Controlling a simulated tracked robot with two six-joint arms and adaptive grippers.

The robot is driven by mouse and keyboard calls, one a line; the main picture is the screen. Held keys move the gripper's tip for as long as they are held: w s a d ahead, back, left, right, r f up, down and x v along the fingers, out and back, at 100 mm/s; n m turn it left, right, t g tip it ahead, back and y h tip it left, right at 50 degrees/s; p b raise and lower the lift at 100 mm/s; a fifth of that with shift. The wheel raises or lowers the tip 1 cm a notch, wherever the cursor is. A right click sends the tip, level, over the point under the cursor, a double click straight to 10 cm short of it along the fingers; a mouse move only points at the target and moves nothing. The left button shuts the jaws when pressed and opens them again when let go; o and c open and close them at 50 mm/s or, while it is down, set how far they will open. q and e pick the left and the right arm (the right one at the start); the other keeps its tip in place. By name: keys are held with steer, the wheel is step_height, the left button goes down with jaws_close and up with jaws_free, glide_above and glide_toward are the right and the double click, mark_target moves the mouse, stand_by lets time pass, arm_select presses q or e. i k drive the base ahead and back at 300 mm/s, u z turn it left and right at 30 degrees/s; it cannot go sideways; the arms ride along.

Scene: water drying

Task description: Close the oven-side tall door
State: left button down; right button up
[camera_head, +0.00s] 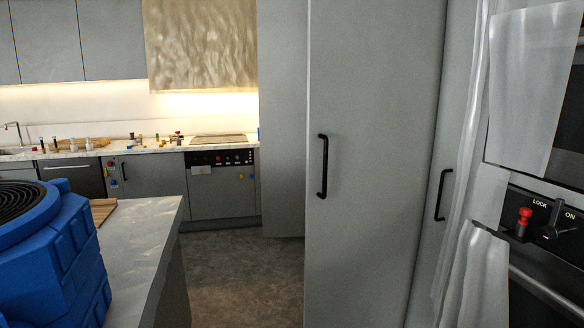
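A tall grey door (372,110) fills the middle of the head view, with a black vertical handle (322,166) near its left edge. It stands in front of another grey tall panel (281,120) and appears swung out. To its right is a narrower-looking grey tall panel (455,130) beside the oven, with its own black handle (442,195). I cannot tell for sure whether that panel stands open or flush. The oven (545,210) is at the right edge, partly covered by pale translucent sheeting. Neither of my grippers is in view.
A blue ribbed machine (55,250) stands at the lower left, next to a marble-topped island (140,240). The floor (250,275) between island and tall door is clear. A back counter (130,150) holds several small items. A red-knobbed control (524,222) sits on the oven panel.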

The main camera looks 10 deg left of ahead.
mark_target(375, 67)
steer(key=u, duration=0.2)
steer(key=i, duration=0.95)
steer(key=z, duration=0.55)
